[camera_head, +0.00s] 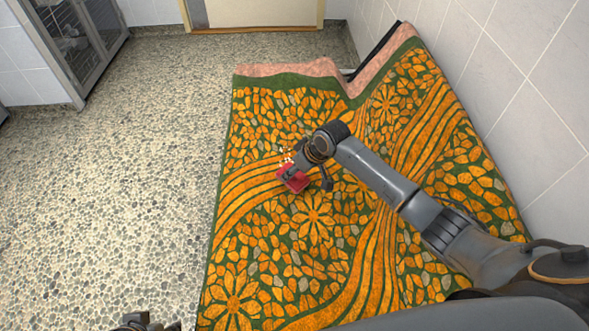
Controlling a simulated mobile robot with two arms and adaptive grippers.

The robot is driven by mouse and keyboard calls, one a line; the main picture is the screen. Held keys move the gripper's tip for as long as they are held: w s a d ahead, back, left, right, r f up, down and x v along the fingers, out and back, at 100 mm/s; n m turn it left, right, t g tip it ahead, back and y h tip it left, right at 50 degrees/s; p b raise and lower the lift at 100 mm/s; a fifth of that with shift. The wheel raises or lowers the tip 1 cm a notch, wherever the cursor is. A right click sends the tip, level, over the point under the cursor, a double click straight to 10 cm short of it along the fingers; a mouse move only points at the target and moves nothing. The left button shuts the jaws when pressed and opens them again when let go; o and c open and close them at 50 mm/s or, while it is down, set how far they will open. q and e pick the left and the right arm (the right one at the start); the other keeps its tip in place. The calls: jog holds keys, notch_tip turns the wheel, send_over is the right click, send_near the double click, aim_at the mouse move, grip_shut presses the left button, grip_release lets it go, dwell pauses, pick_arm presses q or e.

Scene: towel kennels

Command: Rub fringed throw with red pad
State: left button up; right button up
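The fringed throw (312,215) is orange and green with a leaf and stone pattern. It lies spread over a low surface against the right wall, with a raised fold at its far end. The red pad (292,180) is at the middle of the throw, right under my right gripper (308,178). One finger overlaps the pad and the other shows to its right; whether they grip it is unclear. Small white bits (286,157) lie just beyond the pad. My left gripper (148,324) shows only partly at the bottom edge, over the floor, away from the throw.
A pinkish edge (287,70) shows along the throw's far end. A barred metal kennel (75,35) stands at the upper left. A door (262,13) is at the back. A tiled wall (525,90) bounds the right. The pebbled floor (130,160) at left is clear.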

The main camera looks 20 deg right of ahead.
pick_arm(q)
jog(key=shift+f+b, duration=0.45)
pick_arm(e)
jog(key=shift+a+f, duration=0.15)
jog(key=shift+f, duration=1)
pick_arm(q)
jog(key=shift+w+d, duration=0.1)
jog(key=shift+w, duration=0.2)
pick_arm(e)
jog(key=shift+f, duration=0.1)
jog(key=shift+w, duration=0.2)
jog(key=shift+w+d+b, duration=0.25)
jog(key=shift+w+b, duration=0.1)
jog(key=shift+w, duration=0.35)
pick_arm(q)
jog(key=shift+w+d+r+t+h+b, duration=0.15)
jog(key=shift+w+d+r+t, duration=0.15)
jog(key=shift+w+t, duration=0.45)
jog(key=shift+w+d+r+t+h+b, duration=0.1)
jog(key=shift+w+d+r+t, duration=0.25)
jog(key=shift+w, duration=0.75)
jog(key=shift+w+d+r+t+h+b, duration=0.1)
jog(key=shift+w+d+t+h, duration=0.1)
jog(key=shift+w+t, duration=0.55)
pick_arm(e)
jog(key=shift+w+d, duration=0.25)
jog(key=shift+w, duration=0.5)
